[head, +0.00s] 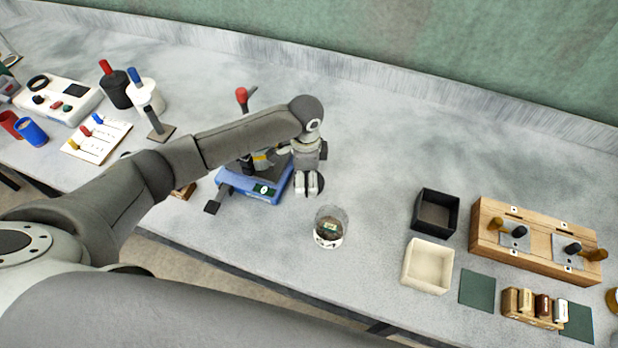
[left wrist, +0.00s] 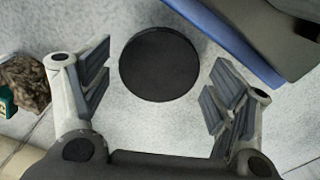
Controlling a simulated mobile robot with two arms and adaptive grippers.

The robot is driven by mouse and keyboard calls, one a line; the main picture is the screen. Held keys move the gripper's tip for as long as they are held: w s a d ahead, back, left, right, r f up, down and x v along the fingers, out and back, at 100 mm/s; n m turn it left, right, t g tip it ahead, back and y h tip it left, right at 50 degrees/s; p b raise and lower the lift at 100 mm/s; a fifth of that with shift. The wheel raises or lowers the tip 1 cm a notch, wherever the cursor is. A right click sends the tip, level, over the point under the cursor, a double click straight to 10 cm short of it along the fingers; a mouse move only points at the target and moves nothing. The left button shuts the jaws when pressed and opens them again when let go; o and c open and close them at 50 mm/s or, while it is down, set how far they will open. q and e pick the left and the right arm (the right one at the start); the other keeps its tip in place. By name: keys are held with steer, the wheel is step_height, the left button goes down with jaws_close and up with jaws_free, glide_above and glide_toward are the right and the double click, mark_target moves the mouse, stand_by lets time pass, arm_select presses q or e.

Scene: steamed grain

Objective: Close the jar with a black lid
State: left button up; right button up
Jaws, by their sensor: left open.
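The black lid (left wrist: 158,64) is a flat round disc lying on the grey counter, seen from above in the left wrist view. In the head view it is the dark patch (head: 318,183) partly hidden by my left gripper (head: 307,185). In the wrist view the fingers of my left gripper (left wrist: 160,92) are spread open on either side of the lid, apart from it. The clear jar (head: 330,228) stands upright with its top uncovered, a little in front and to the right of the gripper. It holds brown grain with a green label, partly visible in the wrist view (left wrist: 25,85).
A blue scale-like device (head: 258,188) stands just left of the gripper, partly under my arm. A black box (head: 436,212), cream box (head: 428,265) and wooden block (head: 538,241) stand to the right. The counter between the jar and these boxes is clear.

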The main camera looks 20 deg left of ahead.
arm_select(q)
steer(key=shift+f, duration=0.7)
steer(key=shift+c, duration=0.3)
steer(key=c, duration=0.4)
steer(key=shift+r, duration=0.1)
